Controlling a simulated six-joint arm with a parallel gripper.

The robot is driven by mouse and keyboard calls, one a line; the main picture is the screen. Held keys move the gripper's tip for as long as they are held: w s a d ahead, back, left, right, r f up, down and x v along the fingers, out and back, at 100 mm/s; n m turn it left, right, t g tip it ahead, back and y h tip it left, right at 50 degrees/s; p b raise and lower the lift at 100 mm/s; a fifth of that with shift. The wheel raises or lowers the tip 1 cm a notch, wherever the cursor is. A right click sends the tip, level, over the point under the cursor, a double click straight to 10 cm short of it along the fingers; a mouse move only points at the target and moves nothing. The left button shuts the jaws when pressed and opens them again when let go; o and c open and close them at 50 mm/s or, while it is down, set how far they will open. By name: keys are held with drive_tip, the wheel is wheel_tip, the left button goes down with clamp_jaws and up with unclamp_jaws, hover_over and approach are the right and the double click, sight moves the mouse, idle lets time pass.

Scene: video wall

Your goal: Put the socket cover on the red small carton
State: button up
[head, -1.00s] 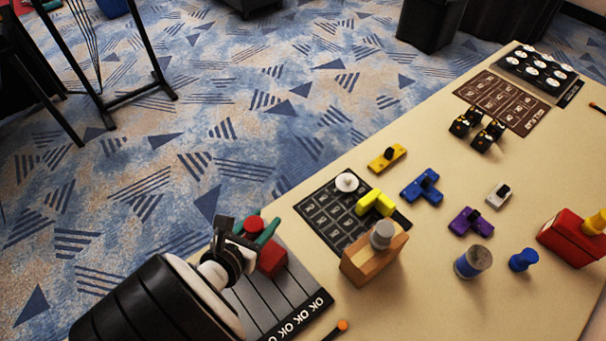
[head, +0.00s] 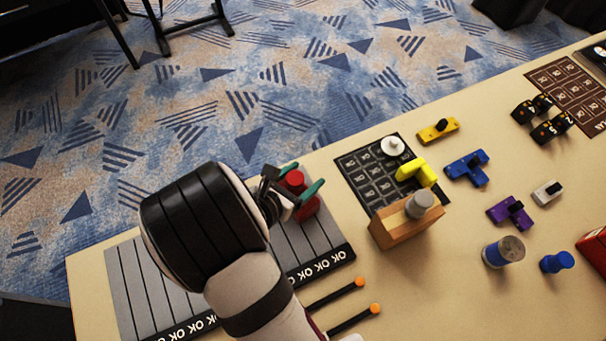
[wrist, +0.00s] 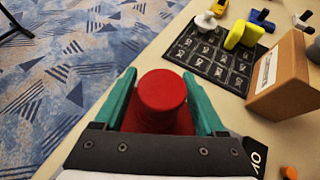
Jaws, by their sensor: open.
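A small red box with a red round knob (head: 293,181) on top stands on the grey striped mat; I take it for the red small carton. My gripper (head: 293,188) is open, with its teal fingers on either side of the knob. In the wrist view the red knob (wrist: 162,92) shows between the spread fingers (wrist: 162,102), with small gaps beside it. A white disc with a small knob (head: 392,146), likely the socket cover, lies on the dark printed mat (head: 362,172). It also shows at the top of the wrist view (wrist: 206,21). The lower red box is partly hidden.
A brown box (head: 400,230) with a grey knob and a yellow block (head: 417,172) stand near the disc. Blue (head: 467,168), purple (head: 511,212) and other small pieces lie to the right. Two orange-tipped sticks (head: 345,290) lie in front. The table's far edge is close behind.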

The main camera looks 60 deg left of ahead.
drive_tip(key=v, duration=1.2)
